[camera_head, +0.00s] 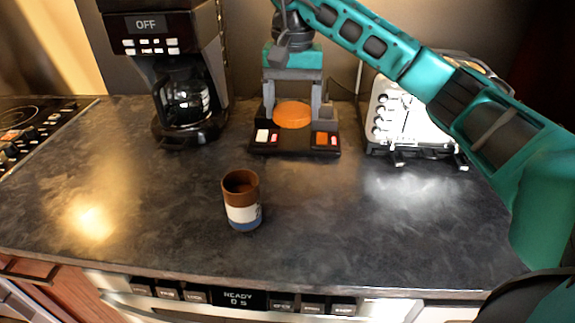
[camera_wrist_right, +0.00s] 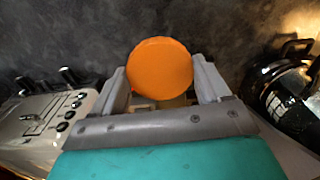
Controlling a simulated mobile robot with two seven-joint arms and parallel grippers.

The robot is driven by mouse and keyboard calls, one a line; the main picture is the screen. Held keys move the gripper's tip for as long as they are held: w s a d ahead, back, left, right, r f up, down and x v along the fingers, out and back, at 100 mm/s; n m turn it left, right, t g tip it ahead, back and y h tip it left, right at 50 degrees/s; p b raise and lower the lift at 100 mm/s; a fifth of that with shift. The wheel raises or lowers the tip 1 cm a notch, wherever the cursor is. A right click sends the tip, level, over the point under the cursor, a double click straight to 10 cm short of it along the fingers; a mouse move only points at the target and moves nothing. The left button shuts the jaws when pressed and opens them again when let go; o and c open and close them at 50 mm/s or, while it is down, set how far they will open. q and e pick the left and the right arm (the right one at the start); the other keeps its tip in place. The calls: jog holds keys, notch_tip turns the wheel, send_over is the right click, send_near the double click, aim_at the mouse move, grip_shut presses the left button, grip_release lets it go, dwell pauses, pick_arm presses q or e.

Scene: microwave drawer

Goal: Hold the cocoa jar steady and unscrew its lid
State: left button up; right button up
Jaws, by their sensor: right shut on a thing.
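A round orange lid (camera_head: 292,115), which I take to be the cocoa jar's, shows at the black caddy at the back middle of the counter. Any jar body under it is mostly hidden; a tan bit shows below the lid in the wrist view. My right gripper (camera_head: 292,108) reaches down from above with one grey finger on each side of the lid and is shut on it. The right wrist view shows the lid (camera_wrist_right: 160,67) between the fingers. My left gripper is not in view.
The black caddy (camera_head: 262,149) has small packets in its front corners. A coffee maker (camera_head: 185,130) stands left, a silver toaster (camera_head: 390,140) right. A brown, white and blue cup (camera_head: 243,213) stands upright in front. The counter around the cup is clear.

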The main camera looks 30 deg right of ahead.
aim_at(292, 175)
notch_tip(292, 175, down, 14)
dwell(0.5)
jog(key=shift+f+b, duration=0.1)
jog(key=shift+b, duration=0.2)
jog(key=o, duration=1.1)
notch_tip(292, 175, up, 12)
jog(key=shift+r, duration=0.1)
